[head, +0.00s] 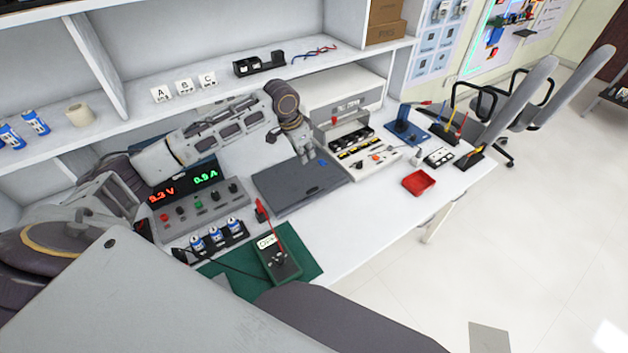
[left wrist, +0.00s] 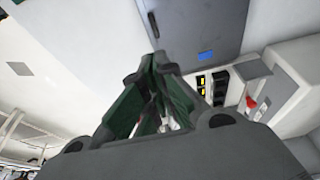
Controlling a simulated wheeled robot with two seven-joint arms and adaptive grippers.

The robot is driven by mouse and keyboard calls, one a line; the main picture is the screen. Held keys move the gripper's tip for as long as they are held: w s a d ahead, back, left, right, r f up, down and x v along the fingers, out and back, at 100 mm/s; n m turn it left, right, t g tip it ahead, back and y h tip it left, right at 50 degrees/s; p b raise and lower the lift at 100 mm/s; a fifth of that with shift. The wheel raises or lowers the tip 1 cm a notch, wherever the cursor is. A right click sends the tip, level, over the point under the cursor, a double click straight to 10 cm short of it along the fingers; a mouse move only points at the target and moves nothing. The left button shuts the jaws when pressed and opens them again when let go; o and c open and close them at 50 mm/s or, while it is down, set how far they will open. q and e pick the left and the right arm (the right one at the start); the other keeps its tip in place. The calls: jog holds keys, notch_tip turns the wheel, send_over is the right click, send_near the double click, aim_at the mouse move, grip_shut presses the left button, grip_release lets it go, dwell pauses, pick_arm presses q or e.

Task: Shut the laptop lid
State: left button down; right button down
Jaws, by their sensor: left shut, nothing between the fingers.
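The laptop (head: 292,188) is a dark grey slab on the white bench, between the power supply and the parts tray. Its lid lies flat on the base, with no keyboard or screen showing, and carries a small blue patch near the right corner. The lid also shows in the left wrist view (left wrist: 198,25). My left gripper (head: 309,157) points down at the laptop's back right edge, near the blue patch. Its fingers are shut and empty; they also show in the left wrist view (left wrist: 155,62). I cannot tell whether they touch the lid. My right gripper is out of view.
A power supply (head: 200,205) with red and green digits stands left of the laptop. A parts tray (head: 375,163) stands close on its right, with a red dish (head: 419,183) beyond. A multimeter (head: 278,262) lies on a green mat (head: 310,266) in front. A shelf (head: 230,78) runs behind.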

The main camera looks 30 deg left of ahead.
pick_arm(q)
send_over(317, 186)
jog(key=s, duration=0.1)
jog(key=f, duration=1.1)
jog(key=shift+s+a+f, duration=0.1)
jog(key=shift+a+f, duration=0.2)
jog(key=shift+a, duration=0.05)
jog(key=shift+f, duration=1)
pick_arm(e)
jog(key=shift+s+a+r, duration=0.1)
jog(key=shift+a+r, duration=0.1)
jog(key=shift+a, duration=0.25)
